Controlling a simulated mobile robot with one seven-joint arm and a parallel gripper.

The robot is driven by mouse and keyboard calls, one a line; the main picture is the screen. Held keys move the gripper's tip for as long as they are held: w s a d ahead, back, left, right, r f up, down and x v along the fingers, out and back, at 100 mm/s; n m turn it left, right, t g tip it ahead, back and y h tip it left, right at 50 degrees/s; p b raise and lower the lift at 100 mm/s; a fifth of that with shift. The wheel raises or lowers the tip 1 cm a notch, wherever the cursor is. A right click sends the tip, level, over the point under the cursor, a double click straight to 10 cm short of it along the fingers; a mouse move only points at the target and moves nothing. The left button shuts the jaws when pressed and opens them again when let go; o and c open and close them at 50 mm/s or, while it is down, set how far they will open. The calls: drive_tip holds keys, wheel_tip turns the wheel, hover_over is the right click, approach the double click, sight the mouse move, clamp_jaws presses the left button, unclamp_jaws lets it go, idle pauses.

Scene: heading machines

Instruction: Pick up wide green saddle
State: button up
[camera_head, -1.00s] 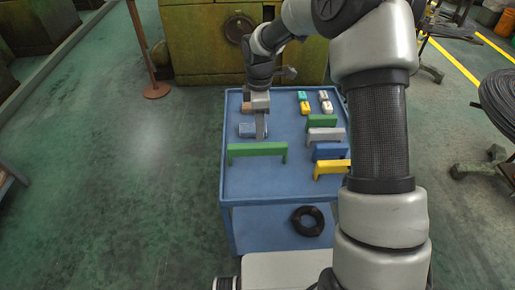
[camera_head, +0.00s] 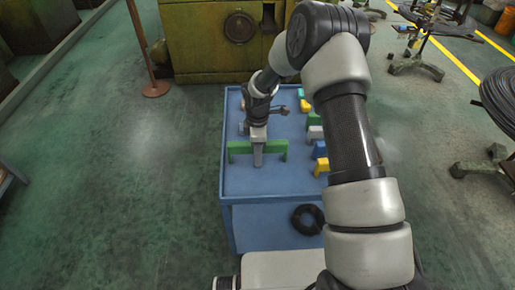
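The wide green saddle (camera_head: 240,147), a long bar with a leg at each end, stands upright on the blue cart top (camera_head: 290,184) left of its middle. My gripper (camera_head: 258,160) points down at the middle of the saddle, and one finger shows in front of its bar. The other finger is hidden, so I cannot tell whether the gripper is open or shut on the bar. The saddle's legs appear to rest on the cart top.
Right of the gripper stand a smaller green saddle (camera_head: 314,119), a grey one (camera_head: 315,132), a blue one (camera_head: 319,150) and a yellow one (camera_head: 321,166), partly hidden by my arm. Small blocks (camera_head: 300,93) lie behind. The cart's front strip is clear. A black coil (camera_head: 307,219) lies below.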

drive_tip(key=shift+f, duration=0.2)
clamp_jaws()
drive_tip(key=shift+r, duration=0.1)
